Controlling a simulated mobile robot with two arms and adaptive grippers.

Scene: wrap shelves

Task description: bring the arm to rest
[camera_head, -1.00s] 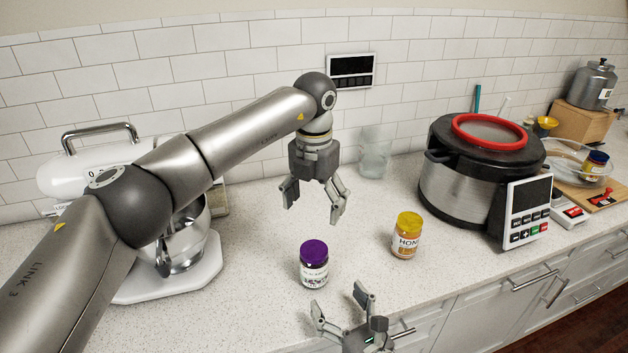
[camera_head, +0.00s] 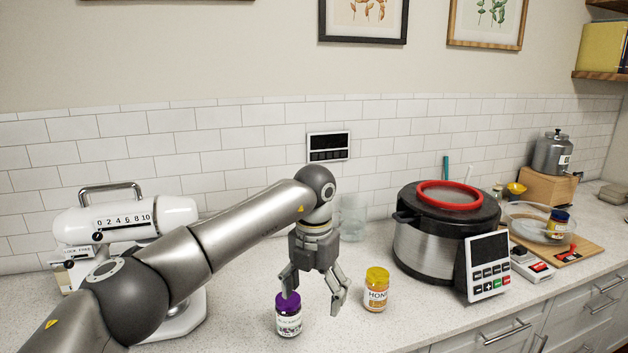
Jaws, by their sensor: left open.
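My left arm reaches in from the left. Its gripper (camera_head: 314,287) hangs fingers down over the counter, open and with nothing between its fingers. A jar with a purple lid (camera_head: 288,317) stands upright behind or beside its left finger, which overlaps the lid in the picture; I cannot tell whether they touch. A honey jar with a yellow lid (camera_head: 376,290) stands upright to the right of the gripper, apart from it. My right gripper is out of the picture.
A white stand mixer (camera_head: 125,222) stands behind my left arm. A glass (camera_head: 352,222) stands near the tiled wall. A large cooker (camera_head: 430,250) with a red ring and a keypad device (camera_head: 487,268) fill the right part of the counter. A glass bowl (camera_head: 530,228) lies beyond.

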